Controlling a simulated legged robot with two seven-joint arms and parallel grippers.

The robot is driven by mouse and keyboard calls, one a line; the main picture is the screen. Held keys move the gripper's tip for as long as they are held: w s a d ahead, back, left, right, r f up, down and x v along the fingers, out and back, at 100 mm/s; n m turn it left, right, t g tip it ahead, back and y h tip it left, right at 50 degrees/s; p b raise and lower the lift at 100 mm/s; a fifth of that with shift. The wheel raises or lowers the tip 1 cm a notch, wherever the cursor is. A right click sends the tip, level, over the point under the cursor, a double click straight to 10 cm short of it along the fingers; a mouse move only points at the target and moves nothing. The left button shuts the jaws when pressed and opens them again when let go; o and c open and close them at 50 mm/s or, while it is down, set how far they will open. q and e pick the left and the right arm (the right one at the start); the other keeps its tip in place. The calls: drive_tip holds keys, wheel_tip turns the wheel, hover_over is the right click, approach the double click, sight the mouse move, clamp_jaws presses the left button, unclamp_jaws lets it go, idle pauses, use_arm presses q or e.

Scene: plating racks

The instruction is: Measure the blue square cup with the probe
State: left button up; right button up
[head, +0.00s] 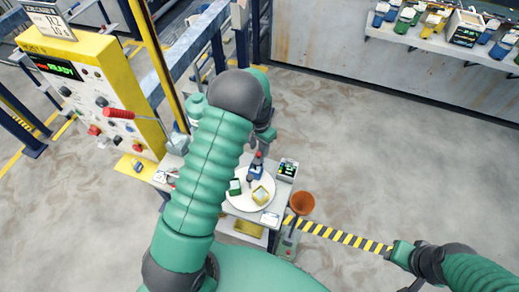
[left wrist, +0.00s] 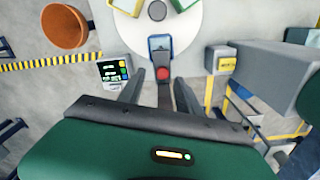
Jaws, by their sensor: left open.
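The blue square cup (head: 256,174) sits at the far edge of a white round plate (head: 238,204), with the green cup (head: 235,187) and the yellow cup (head: 260,195). The blue cup also shows in the left wrist view (left wrist: 160,43). My left gripper (left wrist: 158,92) is open, its two dark fingers spread below the blue cup. A red-topped grey piece (left wrist: 163,74), possibly the probe, shows between the fingers beside the cup; contact cannot be told. In the head view my left gripper (head: 262,148) is partly hidden. My right gripper (head: 396,254) is at the lower right, finger state unclear.
A small meter with a screen (head: 287,170) stands right of the plate. An orange-brown bowl (head: 302,203) is beside the table. A yellow control panel (head: 95,85) stands at left. More cups line a shelf (head: 425,42) at upper right. Floor at right is clear.

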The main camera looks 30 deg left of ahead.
sight(258, 154)
use_arm(q)
drive_tip(key=f, duration=0.2)
drive_tip(key=a+f, duration=0.1)
drive_tip(key=f, duration=0.1)
drive_tip(key=shift+s+p, duration=0.1)
drive_tip(key=shift+p, duration=0.2)
drive_tip(key=shift+d, duration=0.1)
drive_tip(key=shift+d+r, duration=0.1)
drive_tip(key=shift+d, duration=0.15)
drive_tip(key=c, duration=0.4)
clamp_jaws()
drive_tip(key=shift+a, duration=0.15)
